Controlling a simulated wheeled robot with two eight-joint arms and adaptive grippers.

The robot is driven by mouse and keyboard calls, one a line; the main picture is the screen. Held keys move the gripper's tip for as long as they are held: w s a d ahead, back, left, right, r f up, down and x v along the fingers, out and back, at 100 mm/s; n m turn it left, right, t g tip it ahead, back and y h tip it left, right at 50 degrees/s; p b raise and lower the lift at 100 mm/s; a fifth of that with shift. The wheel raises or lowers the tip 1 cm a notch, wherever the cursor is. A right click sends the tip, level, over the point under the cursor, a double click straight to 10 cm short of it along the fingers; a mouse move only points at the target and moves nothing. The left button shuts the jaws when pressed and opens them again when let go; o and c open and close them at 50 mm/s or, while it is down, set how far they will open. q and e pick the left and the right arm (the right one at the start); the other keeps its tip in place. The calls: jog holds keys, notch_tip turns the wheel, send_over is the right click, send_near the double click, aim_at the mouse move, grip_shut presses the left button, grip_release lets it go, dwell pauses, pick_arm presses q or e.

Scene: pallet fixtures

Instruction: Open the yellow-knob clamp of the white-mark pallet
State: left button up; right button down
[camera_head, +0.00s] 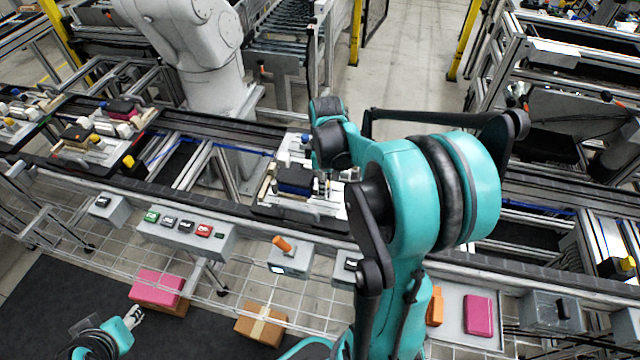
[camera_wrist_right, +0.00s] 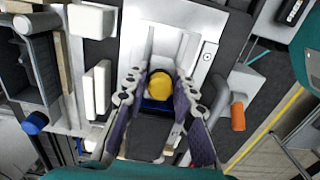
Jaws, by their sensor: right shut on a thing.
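The pallet (camera_head: 270,204) sits on the conveyor beneath my right arm, carrying a dark box (camera_head: 295,180) and white blocks. A white mark on it cannot be made out. In the right wrist view the yellow knob (camera_wrist_right: 158,88) of the clamp is between the fingers of my right gripper (camera_wrist_right: 158,90), which is shut on it. In the head view this gripper (camera_head: 326,183) is low over the pallet, and my arm hides the knob. My left gripper (camera_head: 135,317) is at the lower left, away from the pallet, too small to read.
Another pallet (camera_head: 62,155) with a yellow knob stands left on the conveyor. A button box (camera_head: 185,238) and an orange-handled box (camera_head: 290,262) line the front rail. A blue knob (camera_wrist_right: 34,122) shows left in the wrist view. A pink box (camera_head: 157,287) lies below.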

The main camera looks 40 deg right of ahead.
jog(key=shift+s+d, duration=0.8)
jog(key=shift+s, duration=0.2)
jog(key=c, duration=1.4)
grip_release()
jog(key=shift+r, duration=0.1)
notch_tip(320, 180, up, 8)
jog(key=p, duration=0.6)
